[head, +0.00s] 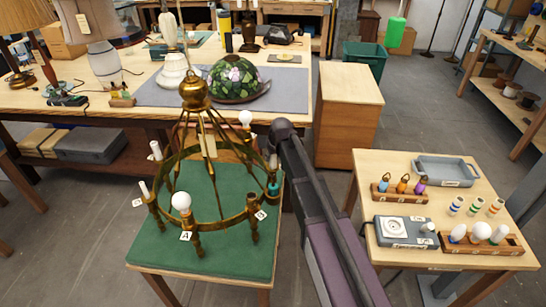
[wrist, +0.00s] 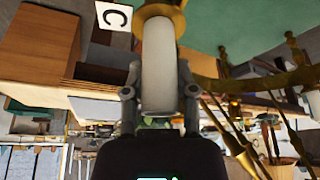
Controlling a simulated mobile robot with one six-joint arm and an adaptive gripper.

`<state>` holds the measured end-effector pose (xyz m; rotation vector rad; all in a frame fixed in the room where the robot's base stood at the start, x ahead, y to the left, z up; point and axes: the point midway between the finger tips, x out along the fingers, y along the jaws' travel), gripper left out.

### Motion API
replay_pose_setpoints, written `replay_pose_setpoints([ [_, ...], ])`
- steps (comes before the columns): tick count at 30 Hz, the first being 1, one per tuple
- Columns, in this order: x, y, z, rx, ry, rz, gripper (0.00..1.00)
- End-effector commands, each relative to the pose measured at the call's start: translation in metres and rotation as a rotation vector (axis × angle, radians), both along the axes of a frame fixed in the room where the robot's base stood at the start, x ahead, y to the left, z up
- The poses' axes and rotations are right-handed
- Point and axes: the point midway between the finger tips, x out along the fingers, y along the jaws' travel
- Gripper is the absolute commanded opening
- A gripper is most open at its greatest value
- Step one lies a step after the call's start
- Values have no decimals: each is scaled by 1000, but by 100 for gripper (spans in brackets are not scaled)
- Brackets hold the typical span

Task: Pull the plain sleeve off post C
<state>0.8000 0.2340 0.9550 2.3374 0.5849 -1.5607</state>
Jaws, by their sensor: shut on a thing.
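The plain white sleeve (wrist: 158,70) stands in the wrist view with its end at the brass cup of post C (wrist: 165,14). The white card with the letter C (wrist: 113,16) is beside that cup. My gripper (wrist: 160,98) is shut on the sleeve, one finger on each side. The sleeve still meets the cup; whether it has shifted along the post cannot be told. In the head view the brass chandelier (head: 195,225) stands on a green mat (head: 160,255), and my arm reaches its right side. Little of the gripper shows there.
Other chandelier posts carry a round bulb (head: 182,201) and white sleeves (head: 144,188). The side table at right holds a grey tray (head: 446,171), a rack of coloured parts (head: 400,192), striped sleeves (head: 476,206), a grey device (head: 404,231) and a bulb rack (head: 482,243).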

Motion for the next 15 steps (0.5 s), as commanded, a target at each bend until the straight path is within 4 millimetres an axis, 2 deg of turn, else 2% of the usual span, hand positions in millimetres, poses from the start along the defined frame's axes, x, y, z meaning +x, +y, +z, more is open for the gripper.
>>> replay_pose_setpoints([
  [15,0,0,10,0,0,0,0],
])
